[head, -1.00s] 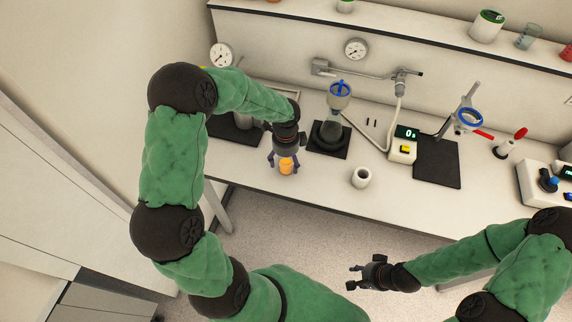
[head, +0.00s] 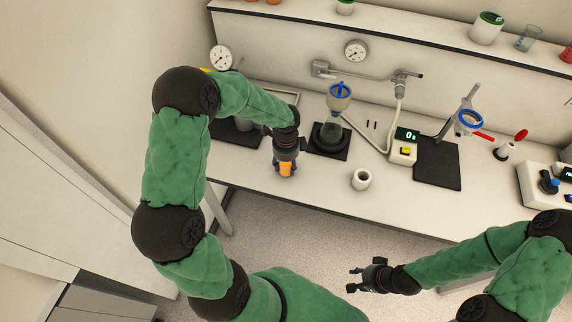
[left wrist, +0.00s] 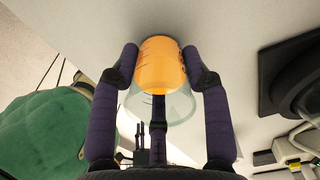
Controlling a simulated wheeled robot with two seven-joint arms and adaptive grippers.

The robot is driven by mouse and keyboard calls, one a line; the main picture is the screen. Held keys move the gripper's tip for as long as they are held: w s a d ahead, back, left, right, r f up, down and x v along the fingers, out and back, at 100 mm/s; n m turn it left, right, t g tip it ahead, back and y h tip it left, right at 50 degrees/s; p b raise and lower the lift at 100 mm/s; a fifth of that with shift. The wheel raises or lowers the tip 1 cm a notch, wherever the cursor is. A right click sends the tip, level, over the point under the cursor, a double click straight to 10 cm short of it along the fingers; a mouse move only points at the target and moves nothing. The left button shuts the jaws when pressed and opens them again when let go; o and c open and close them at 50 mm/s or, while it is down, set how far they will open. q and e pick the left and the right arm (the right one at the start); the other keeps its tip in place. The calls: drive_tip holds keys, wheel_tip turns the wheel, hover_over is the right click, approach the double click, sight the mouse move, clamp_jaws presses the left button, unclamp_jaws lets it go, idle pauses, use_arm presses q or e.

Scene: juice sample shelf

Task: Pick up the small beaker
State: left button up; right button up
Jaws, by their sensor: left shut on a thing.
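My right gripper (head: 362,278) is open and empty, in front of the bench.
A white cup (head: 361,180) stands to the right of the beaker. The shelf (head: 400,36) behind holds several containers.

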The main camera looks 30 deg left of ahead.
use_arm(q)
drive_tip(key=shift+r+p, duration=0.3)
drive_tip(key=shift+r, duration=1.15)
drive_tip(key=shift+s+r, duration=0.1)
drive_tip(key=shift+r, duration=0.25)
drive_tip(key=s+d+r+p, duration=0.2)
drive_tip(key=s+d+r, duration=0.4)
drive_tip(key=s+r, duration=0.3)
drive_tip(key=shift+s+r, duration=0.15)
drive_tip(key=shift+s, duration=1.45)
